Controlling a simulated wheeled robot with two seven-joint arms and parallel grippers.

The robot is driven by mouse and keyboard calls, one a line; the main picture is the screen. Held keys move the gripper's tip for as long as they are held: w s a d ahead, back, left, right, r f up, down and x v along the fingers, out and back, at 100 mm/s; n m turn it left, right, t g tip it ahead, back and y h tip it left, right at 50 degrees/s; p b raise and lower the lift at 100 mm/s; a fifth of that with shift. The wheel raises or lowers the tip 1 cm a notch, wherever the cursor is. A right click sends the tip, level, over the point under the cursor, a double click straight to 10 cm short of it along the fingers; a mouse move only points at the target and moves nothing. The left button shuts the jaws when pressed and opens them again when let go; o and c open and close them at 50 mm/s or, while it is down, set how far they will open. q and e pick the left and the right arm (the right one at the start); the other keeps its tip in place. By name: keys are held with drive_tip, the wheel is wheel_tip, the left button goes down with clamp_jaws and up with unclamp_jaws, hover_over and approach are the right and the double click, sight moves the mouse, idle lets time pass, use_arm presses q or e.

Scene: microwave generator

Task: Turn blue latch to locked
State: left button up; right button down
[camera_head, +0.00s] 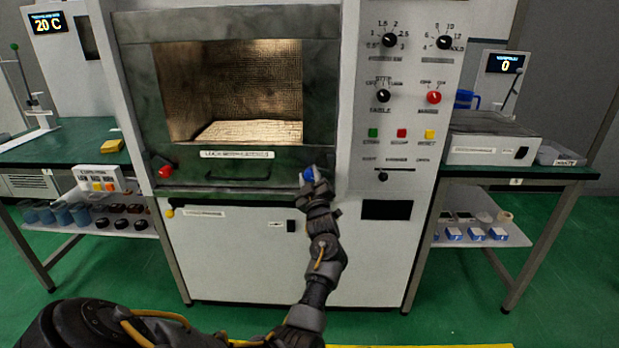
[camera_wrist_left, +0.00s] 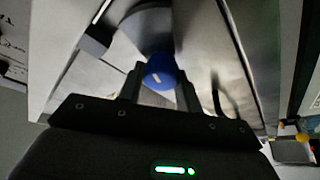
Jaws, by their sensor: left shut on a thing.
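The blue latch (camera_head: 308,175) is a round knob at the lower right corner of the oven door frame. In the left wrist view the blue latch (camera_wrist_left: 161,72) shows a pale mark on its face and sits between the two fingers. My left gripper (camera_head: 313,182) reaches up to it from below and is shut on it; it also shows in the left wrist view (camera_wrist_left: 158,84). The fingers hide part of the knob in the head view. My right gripper is not in view.
A red latch (camera_head: 165,171) sits at the door's lower left corner, with a dark handle (camera_head: 238,176) between. The control panel (camera_head: 405,110) with knobs and buttons is to the right. Side tables (camera_head: 80,145) flank the oven. Green floor is clear in front.

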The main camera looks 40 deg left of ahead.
use_arm(q)
drive_tip(key=shift+w+d+f, duration=0.1)
drive_tip(key=shift+d+f, duration=0.05)
drive_tip(key=shift+f, duration=0.15)
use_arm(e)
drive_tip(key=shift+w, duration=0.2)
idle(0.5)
use_arm(q)
drive_tip(key=o, duration=1)
drive_tip(key=shift+r, duration=0.1)
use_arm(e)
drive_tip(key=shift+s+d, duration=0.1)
